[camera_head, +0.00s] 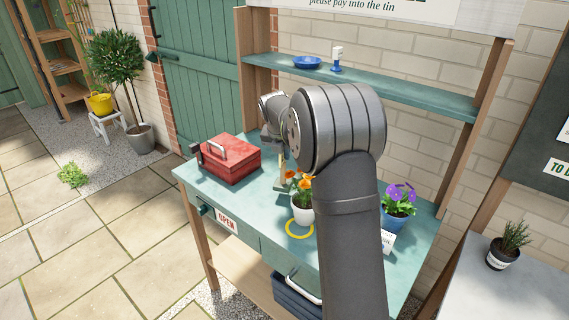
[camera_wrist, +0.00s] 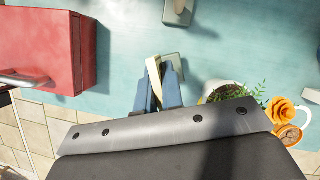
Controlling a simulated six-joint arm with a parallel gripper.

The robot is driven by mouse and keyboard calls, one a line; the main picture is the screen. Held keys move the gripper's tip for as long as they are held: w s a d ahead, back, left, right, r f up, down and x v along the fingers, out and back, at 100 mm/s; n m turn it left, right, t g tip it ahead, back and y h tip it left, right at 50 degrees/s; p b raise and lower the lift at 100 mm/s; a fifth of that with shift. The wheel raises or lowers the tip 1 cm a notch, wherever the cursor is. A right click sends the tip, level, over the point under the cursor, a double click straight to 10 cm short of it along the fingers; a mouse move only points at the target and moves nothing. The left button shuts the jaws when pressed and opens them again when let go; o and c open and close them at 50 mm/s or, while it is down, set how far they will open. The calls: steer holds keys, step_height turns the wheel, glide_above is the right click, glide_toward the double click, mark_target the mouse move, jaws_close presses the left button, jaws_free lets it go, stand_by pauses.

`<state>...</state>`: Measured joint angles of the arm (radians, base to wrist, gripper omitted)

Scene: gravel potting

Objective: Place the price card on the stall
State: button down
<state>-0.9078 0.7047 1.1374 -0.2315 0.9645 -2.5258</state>
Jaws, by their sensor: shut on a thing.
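My gripper (camera_wrist: 158,92) is shut on a thin cream price card (camera_wrist: 153,70), seen nearly edge-on between the blue-grey fingers in the wrist view. It is above the teal stall top (camera_wrist: 118,50), between the red box and the potted orange flowers. Whether the card touches the stall top cannot be told.
A red metal box (camera_head: 229,160) stands at the left of the stall top. A pot of purple flowers (camera_head: 397,207) with a white card (camera_head: 388,241) before it stands at the right. A shelf (camera_head: 400,88) at the back holds a blue dish (camera_head: 307,62).

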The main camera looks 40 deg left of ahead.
mark_target(284, 163)
steer(key=shift+f, duration=1.95)
steer(key=c, duration=1.6)
jaws_free()
steer(key=shift+o, duration=0.2)
steer(key=v, duration=1.2)
steer(key=x, duration=1.2)
steer(key=shift+w, duration=0.1)
steer(key=shift+r, duration=1.95)
